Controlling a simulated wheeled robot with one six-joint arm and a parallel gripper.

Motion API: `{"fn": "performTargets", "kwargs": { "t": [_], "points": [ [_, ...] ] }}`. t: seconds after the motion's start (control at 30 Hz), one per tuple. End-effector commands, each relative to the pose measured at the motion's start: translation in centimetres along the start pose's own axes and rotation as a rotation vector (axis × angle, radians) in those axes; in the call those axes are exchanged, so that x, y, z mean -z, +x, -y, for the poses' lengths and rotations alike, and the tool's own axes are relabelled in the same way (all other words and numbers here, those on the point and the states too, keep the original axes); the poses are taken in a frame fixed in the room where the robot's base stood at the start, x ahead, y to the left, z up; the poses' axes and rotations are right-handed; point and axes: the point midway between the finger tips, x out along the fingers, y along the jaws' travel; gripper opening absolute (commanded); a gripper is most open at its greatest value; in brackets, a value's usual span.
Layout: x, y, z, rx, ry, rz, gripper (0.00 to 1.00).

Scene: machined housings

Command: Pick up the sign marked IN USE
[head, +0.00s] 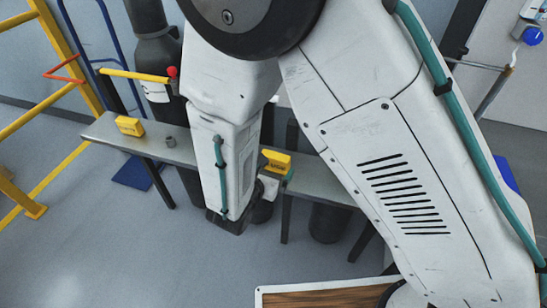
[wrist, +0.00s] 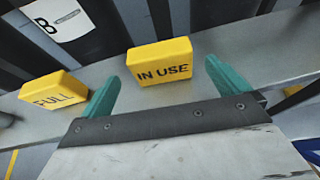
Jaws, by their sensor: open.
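The yellow IN USE sign (wrist: 160,62) stands on a grey shelf (wrist: 250,50) in the wrist view, its dark lettering facing me. My gripper (wrist: 162,80) is open, with one teal finger to the left of this sign and one to its right. Neither finger is clearly touching it. In the head view a yellow sign (head: 277,160) beside my gripper appears to be the same one, partly hidden. A second yellow sign marked FULL (wrist: 53,92) stands just left of the left finger in the wrist view.
Another yellow sign (head: 130,126) and a small grey cup (head: 170,141) are on the shelf's left part. Dark cylinders stand behind the shelf, one with a white B label (wrist: 58,18). A yellow rail (head: 62,90) is at far left.

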Motion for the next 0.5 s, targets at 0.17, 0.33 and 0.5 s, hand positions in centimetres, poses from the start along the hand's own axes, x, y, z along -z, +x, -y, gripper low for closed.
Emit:
{"fn": "performTargets", "kwargs": {
  "t": [0.17,0.33,0.5],
  "points": [
    [0.1,1.8,-0.3,-0.005,-0.003,0.000,1.00],
    [0.2,3.9,-0.4,-0.006,-0.003,0.000,1.00],
    [0.2,6.2,-0.4,-0.007,-0.003,0.000,1.00]
  ]
}}
